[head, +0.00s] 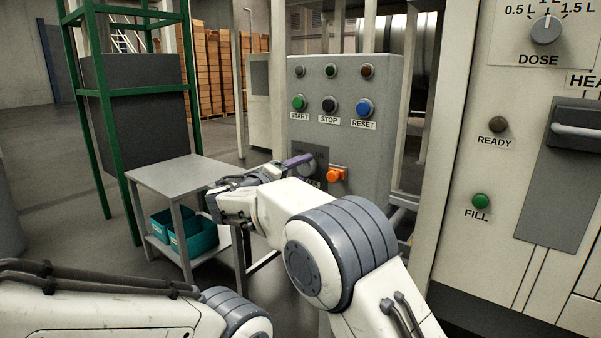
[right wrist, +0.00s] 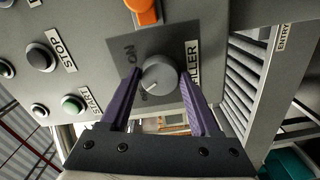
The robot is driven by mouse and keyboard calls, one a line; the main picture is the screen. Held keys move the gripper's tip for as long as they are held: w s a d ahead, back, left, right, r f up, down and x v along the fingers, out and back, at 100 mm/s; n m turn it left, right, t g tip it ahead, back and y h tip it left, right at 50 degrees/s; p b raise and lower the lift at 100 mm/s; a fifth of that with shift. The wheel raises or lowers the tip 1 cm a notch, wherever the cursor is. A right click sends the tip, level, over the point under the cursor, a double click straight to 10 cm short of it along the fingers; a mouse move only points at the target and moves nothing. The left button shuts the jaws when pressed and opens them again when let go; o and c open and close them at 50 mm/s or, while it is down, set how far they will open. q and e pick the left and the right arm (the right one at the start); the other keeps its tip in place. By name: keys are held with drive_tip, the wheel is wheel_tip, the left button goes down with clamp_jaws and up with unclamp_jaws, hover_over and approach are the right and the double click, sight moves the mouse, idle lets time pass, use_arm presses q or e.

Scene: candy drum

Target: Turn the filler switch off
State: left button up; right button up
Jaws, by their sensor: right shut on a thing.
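The filler switch is a round grey knob (right wrist: 160,76) on a dark plate, with FILLER printed beside it in the right wrist view. A white mark on the knob points to the lower left there. ON reads at the plate's upper left; the lettering below it is partly hidden. My right gripper (right wrist: 158,88) is shut on the knob, with one purple finger on either side. In the head view, my right gripper (head: 305,162) reaches the lower left of the grey control box (head: 349,98) and covers much of the switch. My left gripper is out of view.
An orange switch (head: 336,174) sits close beside the knob. START (head: 299,103), STOP (head: 330,105) and RESET (head: 365,107) buttons are above. A grey table (head: 187,175) with teal bins (head: 190,237) below stands left. A machine panel (head: 505,100) stands right.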

drive_tip(key=shift+r+n, duration=0.15)
drive_tip(key=shift+n, duration=1.45)
drive_tip(key=shift+p, duration=0.3)
drive_tip(key=o, duration=1.3)
drive_tip(key=shift+o, duration=0.2)
drive_tip(key=shift+a, duration=0.1)
drive_tip(key=b+v, duration=0.1)
drive_tip(key=v, duration=0.9)
drive_tip(key=shift+s+b, duration=0.2)
drive_tip(key=shift+b, duration=0.1)
